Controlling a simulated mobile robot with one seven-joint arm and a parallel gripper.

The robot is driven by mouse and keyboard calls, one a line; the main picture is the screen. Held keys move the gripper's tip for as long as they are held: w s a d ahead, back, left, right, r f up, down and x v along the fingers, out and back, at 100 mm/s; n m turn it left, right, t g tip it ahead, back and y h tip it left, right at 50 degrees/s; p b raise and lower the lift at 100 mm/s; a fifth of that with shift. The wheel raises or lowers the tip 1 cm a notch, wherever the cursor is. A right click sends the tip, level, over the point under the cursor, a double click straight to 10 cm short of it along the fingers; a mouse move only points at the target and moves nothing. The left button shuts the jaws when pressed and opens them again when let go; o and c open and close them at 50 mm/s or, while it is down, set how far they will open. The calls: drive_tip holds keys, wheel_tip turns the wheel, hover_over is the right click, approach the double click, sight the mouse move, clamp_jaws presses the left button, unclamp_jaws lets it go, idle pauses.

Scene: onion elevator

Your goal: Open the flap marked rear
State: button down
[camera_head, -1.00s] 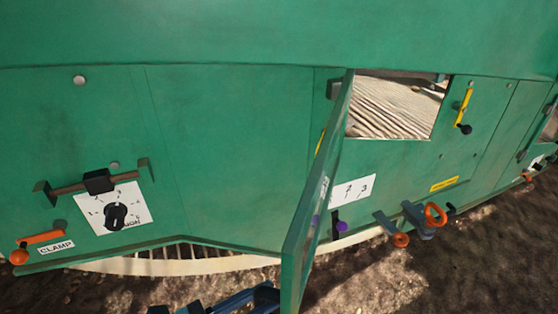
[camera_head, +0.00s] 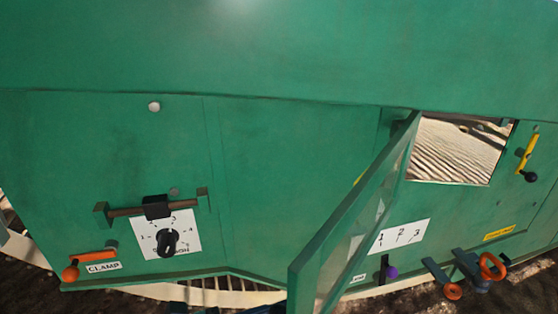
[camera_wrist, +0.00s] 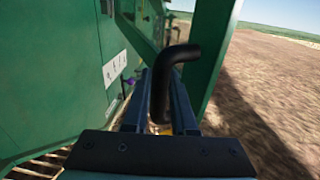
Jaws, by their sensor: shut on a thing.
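The green flap (camera_head: 338,220) stands swung out from the green machine wall, hinged beside a window-like opening (camera_head: 460,148). Its inner side shows in the head view. I cannot read a "rear" mark on it. In the wrist view, the flap's frame (camera_wrist: 208,45) rises just beyond my gripper. My gripper (camera_wrist: 164,78) is shut on a black bent handle (camera_wrist: 178,55), which stands between its two fingers. In the head view my gripper is mostly hidden below the picture's lower edge and behind the flap.
Left of the flap are a black dial (camera_head: 167,243), a sliding latch (camera_head: 156,207) and an orange clamp lever (camera_head: 92,257). Right are a yellow lever (camera_head: 528,155), a purple knob (camera_head: 391,272) and orange rings (camera_head: 492,266). Open soil (camera_wrist: 265,85) lies right in the wrist view.

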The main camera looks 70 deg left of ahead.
drive_tip(key=c, duration=0.7)
unclamp_jaws()
drive_tip(key=shift+s, duration=0.1)
drive_tip(key=s, duration=0.4)
drive_tip(key=s+p, duration=0.1)
drive_tip(key=s, duration=0.3)
drive_tip(key=s+p, duration=0.1)
drive_tip(key=s, duration=0.4)
drive_tip(key=shift+d, duration=0.4)
